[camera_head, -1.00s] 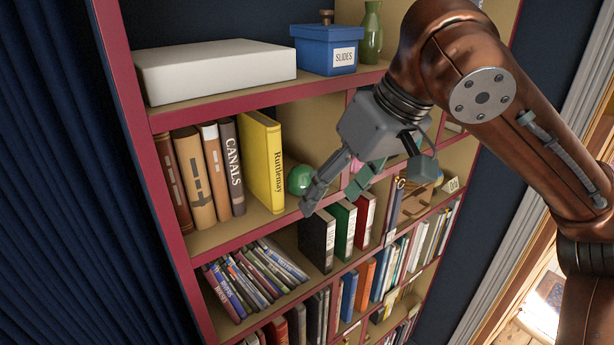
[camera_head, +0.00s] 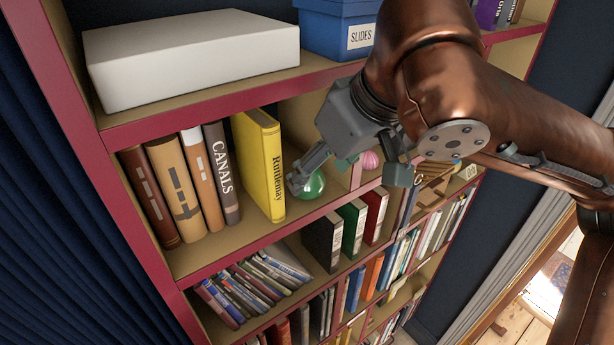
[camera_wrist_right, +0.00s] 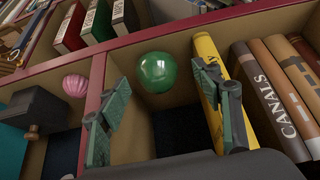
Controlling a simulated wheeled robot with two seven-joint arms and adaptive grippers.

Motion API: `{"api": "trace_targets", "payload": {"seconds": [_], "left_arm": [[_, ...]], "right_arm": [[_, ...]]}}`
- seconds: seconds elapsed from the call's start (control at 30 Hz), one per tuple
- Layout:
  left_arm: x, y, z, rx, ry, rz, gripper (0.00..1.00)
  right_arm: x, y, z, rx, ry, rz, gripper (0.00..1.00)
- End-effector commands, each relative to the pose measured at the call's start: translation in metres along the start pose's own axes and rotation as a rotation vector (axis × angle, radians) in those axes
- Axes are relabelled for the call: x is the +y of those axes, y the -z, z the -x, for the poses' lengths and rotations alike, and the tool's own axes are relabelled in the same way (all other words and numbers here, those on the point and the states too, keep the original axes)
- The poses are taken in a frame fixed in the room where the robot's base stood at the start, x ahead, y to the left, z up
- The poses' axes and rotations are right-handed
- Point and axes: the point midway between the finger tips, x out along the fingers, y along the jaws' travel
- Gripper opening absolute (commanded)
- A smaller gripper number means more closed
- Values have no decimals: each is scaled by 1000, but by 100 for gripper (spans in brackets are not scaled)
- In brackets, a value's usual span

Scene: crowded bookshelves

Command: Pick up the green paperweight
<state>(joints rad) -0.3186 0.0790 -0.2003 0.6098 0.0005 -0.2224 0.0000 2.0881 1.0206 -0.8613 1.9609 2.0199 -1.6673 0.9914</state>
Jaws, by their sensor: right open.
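The green paperweight (camera_head: 310,186) is a glossy green ball on the shelf, to the right of the yellow book (camera_head: 260,165). In the right wrist view the paperweight (camera_wrist_right: 157,72) lies ahead, between my two spread fingers and beyond their tips. My right gripper (camera_head: 345,180) is open and empty at the front of that compartment. In the head view one finger covers part of the ball. I cannot tell whether that finger touches it. My left gripper is not in view.
A red divider (camera_wrist_right: 95,95) stands beside the ball's compartment, with a pink ribbed ball (camera_wrist_right: 75,85) beyond it. Several books, one marked CANALS (camera_head: 221,172), stand left of the yellow book. A white box (camera_head: 190,60) and a blue box (camera_head: 335,25) sit on the shelf above.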

Motion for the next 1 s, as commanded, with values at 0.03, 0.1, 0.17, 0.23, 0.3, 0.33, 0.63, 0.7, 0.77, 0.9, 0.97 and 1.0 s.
{"api": "trace_targets", "payload": {"seconds": [0.03,0.1,0.17,0.23,0.3,0.33,0.63,0.7,0.77,0.9,0.97,1.0], "left_arm": [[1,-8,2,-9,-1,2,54],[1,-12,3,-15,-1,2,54],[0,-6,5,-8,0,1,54],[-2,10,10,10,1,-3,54],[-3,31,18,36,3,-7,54],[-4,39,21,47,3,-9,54],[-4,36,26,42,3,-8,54],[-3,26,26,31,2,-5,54],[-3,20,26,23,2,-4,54],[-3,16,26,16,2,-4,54],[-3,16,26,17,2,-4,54],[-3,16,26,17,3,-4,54]], "right_arm": [[1,1,-5,-3,0,-1,59],[1,1,-9,-3,1,-1,59],[1,2,-12,-4,1,-1,59],[2,4,-20,-6,2,-1,59],[3,8,-29,-5,2,0,59],[3,9,-33,-6,1,0,59],[3,10,-61,-1,4,0,59],[2,10,-62,-1,4,0,59],[2,10,-62,-1,4,0,59],[3,10,-61,-1,4,0,52],[3,10,-61,-1,4,0,48],[3,10,-61,-1,4,0,45]]}}
